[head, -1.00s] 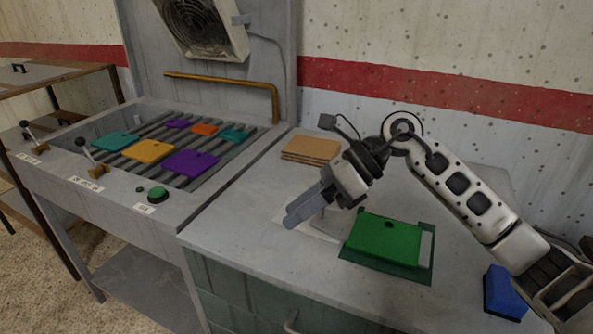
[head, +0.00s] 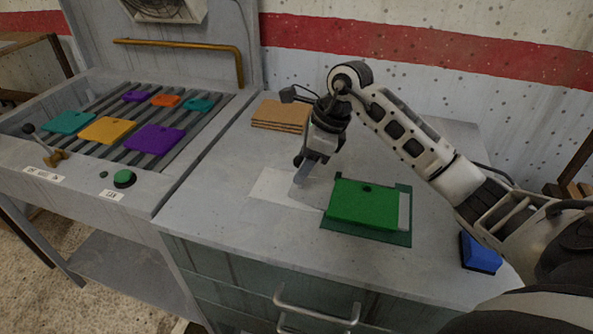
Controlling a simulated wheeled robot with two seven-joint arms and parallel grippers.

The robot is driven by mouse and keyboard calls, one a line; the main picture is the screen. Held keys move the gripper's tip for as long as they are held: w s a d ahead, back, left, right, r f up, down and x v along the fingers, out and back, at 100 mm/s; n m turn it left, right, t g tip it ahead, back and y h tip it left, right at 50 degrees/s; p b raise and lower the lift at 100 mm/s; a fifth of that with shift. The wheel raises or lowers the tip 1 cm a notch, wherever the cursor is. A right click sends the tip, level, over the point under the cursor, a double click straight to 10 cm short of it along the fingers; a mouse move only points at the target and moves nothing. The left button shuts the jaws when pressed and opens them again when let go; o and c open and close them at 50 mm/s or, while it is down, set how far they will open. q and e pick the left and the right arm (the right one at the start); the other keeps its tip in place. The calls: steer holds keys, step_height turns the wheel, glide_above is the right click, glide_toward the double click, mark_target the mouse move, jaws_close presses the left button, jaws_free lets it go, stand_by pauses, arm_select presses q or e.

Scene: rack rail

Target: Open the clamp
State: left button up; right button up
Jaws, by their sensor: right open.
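A lever (head: 45,148) with a black knob and brass base stands at the left on the front ledge of the rack; the label (head: 44,174) below it is too small to read surely. I cannot tell from the picture whether this lever works the clamp. My right gripper (head: 308,172) is open and empty, pointing down above the grey counter, just left of the green plate (head: 364,203). It is far to the right of the lever. My left gripper is out of view.
Colored plates, such as a yellow one (head: 108,130), lie on the dark rails. A green button (head: 124,178) is on the ledge. A brown stack (head: 281,115), a white sheet (head: 268,187) and a blue block (head: 480,252) lie on the counter (head: 215,205).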

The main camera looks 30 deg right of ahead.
mark_target(297, 187)
steer(key=shift+x, duration=1.85)
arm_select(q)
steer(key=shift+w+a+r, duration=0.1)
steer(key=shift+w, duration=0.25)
